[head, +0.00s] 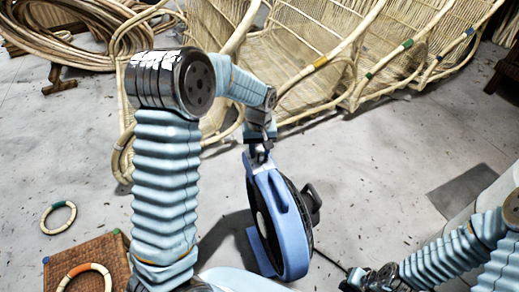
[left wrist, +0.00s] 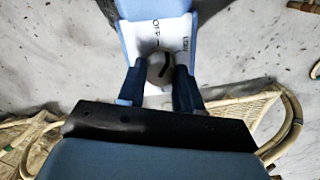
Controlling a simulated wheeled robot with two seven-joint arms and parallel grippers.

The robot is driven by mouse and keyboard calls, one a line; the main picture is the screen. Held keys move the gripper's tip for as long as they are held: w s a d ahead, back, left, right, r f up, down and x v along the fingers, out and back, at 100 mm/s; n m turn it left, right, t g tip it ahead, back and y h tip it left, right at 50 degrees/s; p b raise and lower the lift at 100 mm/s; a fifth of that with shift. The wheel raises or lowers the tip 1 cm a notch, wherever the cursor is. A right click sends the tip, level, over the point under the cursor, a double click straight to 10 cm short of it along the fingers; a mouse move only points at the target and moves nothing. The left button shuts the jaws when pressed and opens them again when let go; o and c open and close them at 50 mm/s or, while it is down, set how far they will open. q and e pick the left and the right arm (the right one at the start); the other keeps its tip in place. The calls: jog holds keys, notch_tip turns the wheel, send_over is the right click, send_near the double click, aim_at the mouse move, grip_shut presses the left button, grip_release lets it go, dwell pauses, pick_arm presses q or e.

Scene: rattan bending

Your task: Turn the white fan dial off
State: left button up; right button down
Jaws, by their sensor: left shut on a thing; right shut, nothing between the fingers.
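The fan (head: 288,240) stands upright on the floor, with a blue housing and a dark round grille, right of centre in the head view. In the left wrist view, a white panel (left wrist: 148,35) on top of the fan carries an OFF mark and another label. A round grey dial (left wrist: 160,68) with a dark pointer line sits on the panel. My left gripper (head: 259,155) reaches down to the fan top, and its two fingers (left wrist: 159,82) are shut on the dial from both sides. My right gripper (head: 358,281) is low at the right, shut and empty, apart from the fan.
Woven rattan chairs (head: 310,50) with coloured bands stand behind the fan. Rattan coils (head: 75,35) lie at the upper left. A woven mat (head: 105,255) and rattan rings (head: 58,217) are at the lower left. The grey floor right of the fan is mostly clear.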

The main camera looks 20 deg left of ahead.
aim_at(259, 153)
pick_arm(q)
jog(key=n+p, duration=0.1)
jog(key=n, duration=0.5)
jog(key=shift+p, duration=0.3)
jog(key=shift+n, duration=0.3)
jog(key=o, duration=1)
jog(key=shift+o, duration=0.2)
jog(key=shift+r, duration=0.1)
notch_tip(259, 153, up, 14)
jog(key=p, duration=0.1)
jog(key=shift+f+p, duration=0.2)
jog(key=shift+p, duration=0.1)
